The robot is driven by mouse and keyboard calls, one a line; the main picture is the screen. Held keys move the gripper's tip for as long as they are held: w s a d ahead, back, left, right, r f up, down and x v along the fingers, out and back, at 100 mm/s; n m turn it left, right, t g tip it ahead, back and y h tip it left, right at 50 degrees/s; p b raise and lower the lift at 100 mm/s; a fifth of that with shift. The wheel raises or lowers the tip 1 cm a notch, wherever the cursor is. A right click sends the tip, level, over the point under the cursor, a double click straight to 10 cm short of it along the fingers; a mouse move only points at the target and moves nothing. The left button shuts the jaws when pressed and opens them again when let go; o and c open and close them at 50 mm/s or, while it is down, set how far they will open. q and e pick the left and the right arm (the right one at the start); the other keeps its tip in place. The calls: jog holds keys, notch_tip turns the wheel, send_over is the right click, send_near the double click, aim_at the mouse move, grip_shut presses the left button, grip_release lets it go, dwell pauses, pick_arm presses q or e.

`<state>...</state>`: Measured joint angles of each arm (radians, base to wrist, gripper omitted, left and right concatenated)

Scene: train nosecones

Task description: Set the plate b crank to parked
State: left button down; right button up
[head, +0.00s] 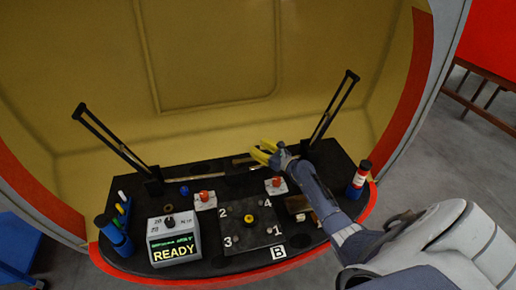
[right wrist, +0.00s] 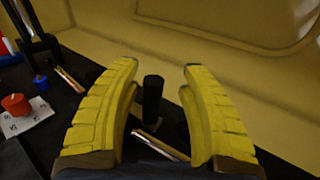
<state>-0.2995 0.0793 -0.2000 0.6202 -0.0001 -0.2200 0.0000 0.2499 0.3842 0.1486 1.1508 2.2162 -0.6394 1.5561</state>
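The dark plate marked B (head: 262,232) lies on the black console, with a yellow knob (head: 250,218) at its middle and numbers 1 to 4 around it. My right gripper (head: 263,152) is behind the plate, near the console's back edge. In the right wrist view its yellow fingers (right wrist: 157,105) are open. An upright black cylindrical handle (right wrist: 152,95) stands between them with visible gaps on both sides. A shiny metal bar (right wrist: 160,145) lies below it. I cannot tell for sure that this is the plate b crank. My left gripper is out of view.
Two tall black levers rise at left (head: 105,140) and right (head: 335,105). Red knobs sit on white bases at left (head: 204,196) and right (head: 276,183). The yellow wall is close behind.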

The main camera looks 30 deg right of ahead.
jog(key=shift+a, duration=0.2)
jog(key=shift+s+f, duration=0.1)
jog(key=shift+s, duration=0.35)
jog(key=v, duration=1.1)
jog(key=shift+d, duration=0.25)
